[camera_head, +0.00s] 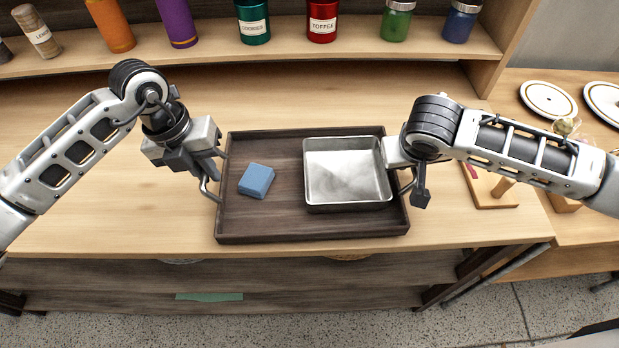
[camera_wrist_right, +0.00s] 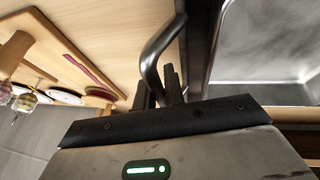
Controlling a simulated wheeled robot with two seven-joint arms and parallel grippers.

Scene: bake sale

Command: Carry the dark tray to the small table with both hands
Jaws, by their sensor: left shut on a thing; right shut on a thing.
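The dark tray (camera_head: 270,222) sits on the wooden counter near its front edge. On it are a blue block (camera_head: 256,180) at left and a square metal pan (camera_head: 347,170) at right. My left gripper (camera_head: 213,180) is shut on the tray's left handle. My right gripper (camera_head: 404,180) is at the tray's right side, partly hidden by its own arm. In the right wrist view my right gripper (camera_wrist_right: 168,88) is shut on the curved dark handle (camera_wrist_right: 157,50), beside the tray wall and the metal pan (camera_wrist_right: 265,45). The small table cannot be told for sure.
A shelf (camera_head: 250,50) with several jars and bottles runs along the back. The counter left of the tray is clear.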

